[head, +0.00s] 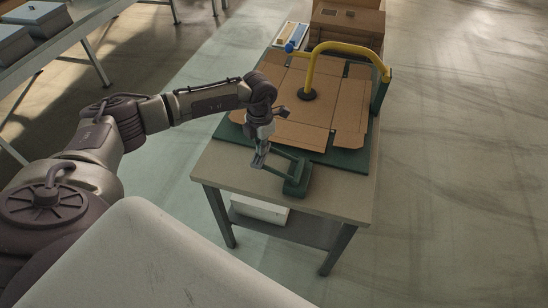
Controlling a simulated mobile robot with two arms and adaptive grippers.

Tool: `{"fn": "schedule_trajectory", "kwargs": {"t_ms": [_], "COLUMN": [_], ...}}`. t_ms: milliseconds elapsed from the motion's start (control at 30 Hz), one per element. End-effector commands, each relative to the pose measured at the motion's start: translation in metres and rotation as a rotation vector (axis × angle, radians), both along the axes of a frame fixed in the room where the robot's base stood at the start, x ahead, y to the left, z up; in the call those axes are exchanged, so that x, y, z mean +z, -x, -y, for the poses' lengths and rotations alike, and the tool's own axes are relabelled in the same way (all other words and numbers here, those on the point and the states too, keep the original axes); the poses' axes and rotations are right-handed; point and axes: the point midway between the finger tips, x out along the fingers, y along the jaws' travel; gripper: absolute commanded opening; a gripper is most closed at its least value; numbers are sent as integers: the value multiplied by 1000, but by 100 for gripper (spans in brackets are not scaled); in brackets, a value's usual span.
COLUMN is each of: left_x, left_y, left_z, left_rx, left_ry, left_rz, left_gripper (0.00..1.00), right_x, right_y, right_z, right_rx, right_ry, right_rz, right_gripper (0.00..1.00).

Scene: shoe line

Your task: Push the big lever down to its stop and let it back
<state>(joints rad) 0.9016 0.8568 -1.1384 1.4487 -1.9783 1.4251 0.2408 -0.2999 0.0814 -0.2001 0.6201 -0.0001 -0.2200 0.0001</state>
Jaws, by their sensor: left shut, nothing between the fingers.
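A dark green block (297,183) sits at the near right part of the table, with two thin bars (284,170) running from it toward the left. They look like a lever frame, low over the table. My left gripper (261,157) is shut and empty at the left end of these bars, pointing down. I cannot tell whether it touches them. A yellow bent tube (345,46) arches from a green post (379,94) at the right to a black disc (307,95) on a flat cardboard blank (292,125). My right gripper is not in view.
The cardboard lies on a green board (352,162) on the work table (222,172). A blue ball (290,47), a shallow tray and a brown carton (346,22) are at the back. A white box (258,210) is on the lower shelf. The floor at the right is clear.

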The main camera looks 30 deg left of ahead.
Motion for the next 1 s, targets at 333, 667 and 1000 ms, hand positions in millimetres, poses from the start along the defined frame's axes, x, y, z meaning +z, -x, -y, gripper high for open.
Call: {"fn": "schedule_trajectory", "kwargs": {"t_ms": [333, 667, 1000], "left_x": [-22, -39, -43], "left_y": [1, 1, 1], "left_z": [2, 3, 3], "left_rx": [-3, -3, -4], "left_ry": [4, 5, 4], "left_rz": [-1, -1, -1], "left_gripper": [0, 0, 0], "right_x": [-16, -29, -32], "right_y": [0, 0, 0], "right_z": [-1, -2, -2], "right_rx": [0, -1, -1], "right_ry": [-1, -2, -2], "right_rz": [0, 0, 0], "right_gripper": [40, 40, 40]}}
